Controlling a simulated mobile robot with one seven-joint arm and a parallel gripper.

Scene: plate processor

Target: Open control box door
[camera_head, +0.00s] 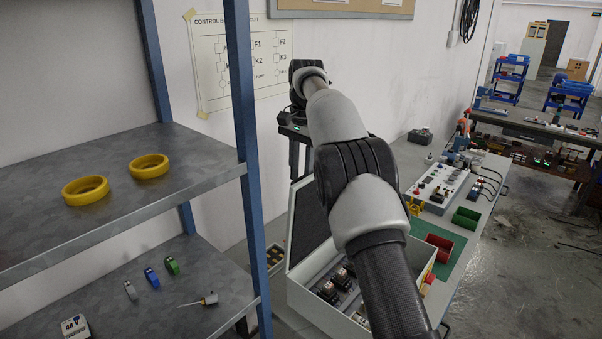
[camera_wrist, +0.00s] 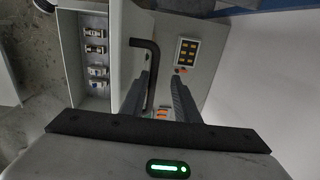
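The control box (camera_head: 325,316) is a light grey case on the bench, with electrical components visible inside. Its door (camera_head: 291,228) stands raised at the left side of the case, with a dark inner face. The box's open inside (camera_wrist: 96,57) also shows at the left of the wrist view. My gripper (camera_wrist: 160,80) is above the door area, its two dark fingers apart. A black bent bar (camera_wrist: 152,60) lies between or just beyond the fingers; I cannot tell whether they touch it. In the head view my arm hides part of the box, and the fingers are not clear.
A blue-post shelf (camera_head: 245,150) with yellow rings (camera_head: 85,190) stands close on the left. A small panel with orange parts (camera_wrist: 187,52) lies beside the door. A red bin (camera_head: 440,246) and a green bin (camera_head: 466,218) stand right of the box. The wall is behind.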

